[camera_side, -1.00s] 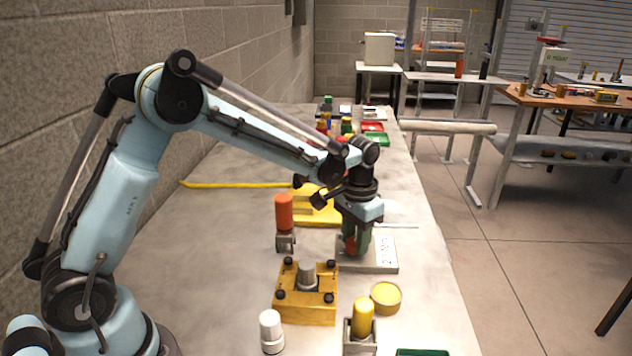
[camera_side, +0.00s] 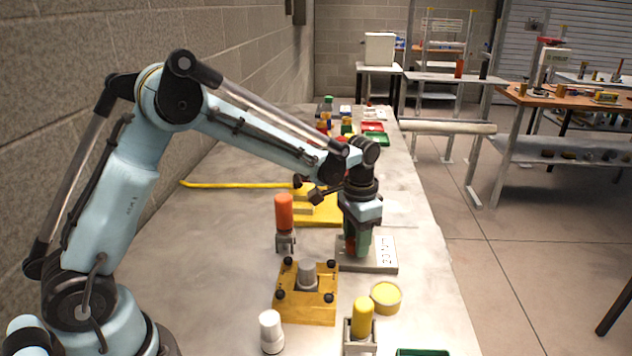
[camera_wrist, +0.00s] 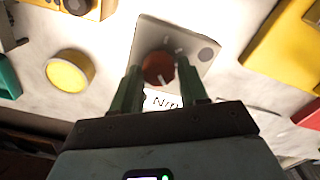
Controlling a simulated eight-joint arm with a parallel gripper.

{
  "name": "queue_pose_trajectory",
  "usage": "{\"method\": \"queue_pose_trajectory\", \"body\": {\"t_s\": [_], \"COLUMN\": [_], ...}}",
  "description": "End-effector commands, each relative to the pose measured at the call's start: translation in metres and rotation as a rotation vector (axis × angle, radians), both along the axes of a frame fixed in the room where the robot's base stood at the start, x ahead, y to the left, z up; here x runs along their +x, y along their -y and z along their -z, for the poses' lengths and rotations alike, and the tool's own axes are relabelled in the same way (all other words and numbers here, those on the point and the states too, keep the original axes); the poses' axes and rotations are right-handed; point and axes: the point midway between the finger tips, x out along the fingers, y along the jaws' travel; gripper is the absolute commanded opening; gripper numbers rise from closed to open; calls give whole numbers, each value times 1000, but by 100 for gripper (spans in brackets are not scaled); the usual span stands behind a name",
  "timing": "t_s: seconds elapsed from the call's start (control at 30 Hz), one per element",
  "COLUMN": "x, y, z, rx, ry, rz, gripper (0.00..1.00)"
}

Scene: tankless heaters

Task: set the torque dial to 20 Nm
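The torque dial (camera_wrist: 158,68) is a round red-brown knob on a light grey plate (camera_wrist: 152,35). A white mark shows on the plate beyond it, and a dark grey disc sits at the plate's corner. A white label (camera_wrist: 163,100) with black lettering is partly hidden by my gripper; it also shows in the side view (camera_side: 387,252). My gripper (camera_wrist: 158,76) has its green fingers on either side of the dial. In the side view my gripper (camera_side: 356,250) points down over the plate. I cannot tell whether the fingers press on the dial. The dial's reading is not legible.
A yellow block with a grey post (camera_side: 308,303), an orange-handled part (camera_side: 284,212) and a white cylinder (camera_side: 270,330) stand to the left. A yellow round tin (camera_side: 386,297) and a yellow-capped part (camera_side: 362,318) are in front.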

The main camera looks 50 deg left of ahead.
Motion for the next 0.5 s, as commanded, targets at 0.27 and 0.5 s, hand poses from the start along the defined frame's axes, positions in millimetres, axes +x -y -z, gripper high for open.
{"method": "queue_pose_trajectory", "body": {"t_s": [0.27, 0.5], "x": [-1, 0], "y": [0, 0], "z": [0, -8], "rx": [0, 0], "ry": [-2, -2], "rz": [-1, -2], "gripper": [60, 60]}}
